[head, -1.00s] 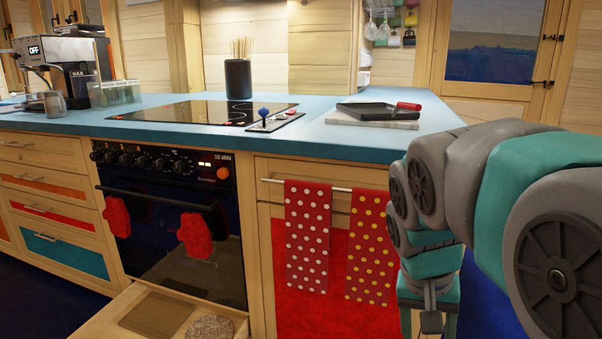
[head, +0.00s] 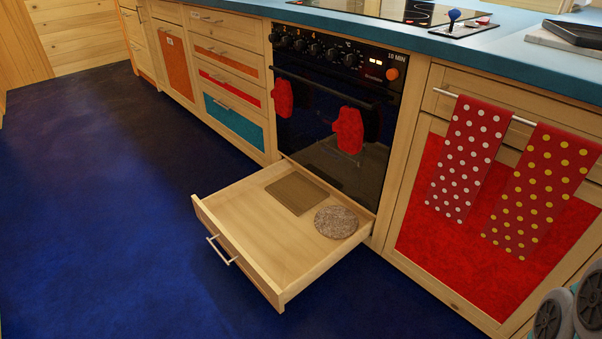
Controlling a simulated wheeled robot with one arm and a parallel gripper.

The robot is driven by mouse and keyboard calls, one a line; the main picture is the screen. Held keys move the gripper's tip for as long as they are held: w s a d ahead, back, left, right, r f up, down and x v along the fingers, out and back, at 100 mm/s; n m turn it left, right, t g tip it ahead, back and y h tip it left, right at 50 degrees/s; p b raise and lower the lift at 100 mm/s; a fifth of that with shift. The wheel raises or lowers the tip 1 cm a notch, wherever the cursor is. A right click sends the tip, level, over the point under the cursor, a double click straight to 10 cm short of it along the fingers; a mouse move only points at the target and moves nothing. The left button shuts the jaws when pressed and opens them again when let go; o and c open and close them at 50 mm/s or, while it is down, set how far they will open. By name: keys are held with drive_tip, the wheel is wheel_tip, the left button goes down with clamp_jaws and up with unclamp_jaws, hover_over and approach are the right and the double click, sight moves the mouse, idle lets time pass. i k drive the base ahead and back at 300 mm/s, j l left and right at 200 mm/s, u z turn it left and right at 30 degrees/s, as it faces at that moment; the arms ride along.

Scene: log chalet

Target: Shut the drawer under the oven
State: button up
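The wooden drawer (head: 272,276) under the oven is pulled well out over the floor in the head view. Its front panel carries a metal bar handle (head: 221,251). A flat brown rectangular board (head: 297,194) and a round speckled grey-brown mat (head: 336,222) lie inside it. The black oven (head: 331,125) above has its door shut, with red mitts (head: 348,130) hanging in front. Only a bit of my arm shows at the lower right corner, to the right of the drawer; my gripper is outside the view.
Blue floor is clear to the left of and in front of the drawer. Cabinets with closed coloured drawers (head: 234,121) stand left of the oven. Dotted red towels (head: 466,158) hang on a rail at the right. A blue countertop (head: 480,49) runs above.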

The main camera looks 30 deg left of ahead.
sight(281, 252)
drive_tip(key=u, duration=1.85)
